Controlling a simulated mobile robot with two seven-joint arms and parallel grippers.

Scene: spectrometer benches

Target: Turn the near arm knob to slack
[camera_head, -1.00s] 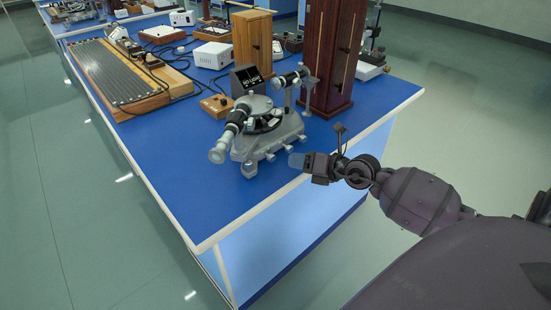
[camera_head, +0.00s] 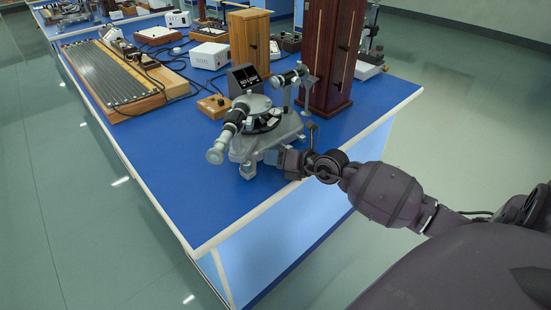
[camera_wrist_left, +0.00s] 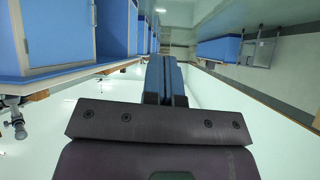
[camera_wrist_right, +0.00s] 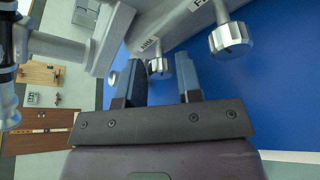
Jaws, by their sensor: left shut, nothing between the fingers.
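The grey spectrometer (camera_head: 285,132) stands on the blue bench with its black-and-silver telescope pointing to the near left. My right gripper (camera_head: 272,157) is at the near edge of its base. In the right wrist view my right gripper (camera_wrist_right: 163,78) is open, its two blue-grey fingers apart. A small ribbed metal knob (camera_wrist_right: 158,67) shows between the fingertips, under a partly readable label that looks like "ARM". I cannot tell whether the fingers touch it. A larger-looking ribbed knob (camera_wrist_right: 231,38) is to its right. My left gripper (camera_wrist_left: 166,80) is shut and empty, away from the instrument.
A small wooden box (camera_head: 214,106) and a black display (camera_head: 243,79) stand behind the spectrometer. A dark wooden column (camera_head: 331,60) is behind it to the right. The blue bench top (camera_head: 190,190) is clear at the near left.

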